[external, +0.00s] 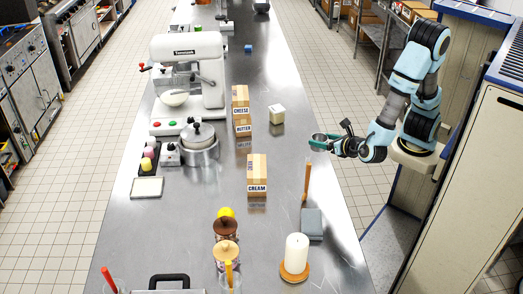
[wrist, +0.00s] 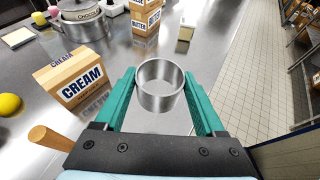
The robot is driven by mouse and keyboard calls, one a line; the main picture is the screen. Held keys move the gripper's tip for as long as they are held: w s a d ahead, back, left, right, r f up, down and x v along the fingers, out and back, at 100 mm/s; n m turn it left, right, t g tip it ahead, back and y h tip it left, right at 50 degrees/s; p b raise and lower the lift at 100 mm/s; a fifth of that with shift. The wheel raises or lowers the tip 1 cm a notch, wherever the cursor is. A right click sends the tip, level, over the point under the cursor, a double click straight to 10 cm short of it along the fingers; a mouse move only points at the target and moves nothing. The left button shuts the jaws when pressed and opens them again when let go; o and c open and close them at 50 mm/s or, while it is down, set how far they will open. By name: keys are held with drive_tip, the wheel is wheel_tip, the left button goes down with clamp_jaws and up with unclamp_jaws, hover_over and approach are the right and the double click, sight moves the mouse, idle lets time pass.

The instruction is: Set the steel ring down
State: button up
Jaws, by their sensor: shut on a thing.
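The steel ring (wrist: 161,98) is a short, open, shiny cylinder. In the wrist view it sits between the two green fingers of my gripper (wrist: 160,92), which is shut on it. In the external view my gripper (external: 318,141) is over the right part of the steel counter (external: 325,240), to the right of the cream box. The ring is too small there to make out clearly. The counter top shows below the ring in the wrist view, but I cannot tell the exact height of the ring above it.
A pale block (external: 276,115) is nearby. A candle (external: 296,256) stands in front. Bare counter lies between.

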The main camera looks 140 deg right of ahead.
sight(318, 179)
wheel_tip(318, 179, down, 14)
drive_tip(key=shift+r+p, duration=0.1)
drive_tip(key=shift+p, duration=0.65)
drive_tip(key=shift+f, duration=0.25)
drive_tip(key=o, duration=1.3)
drive_tip(key=shift+r, duration=0.1)
drive_tip(key=shift+o, duration=0.2)
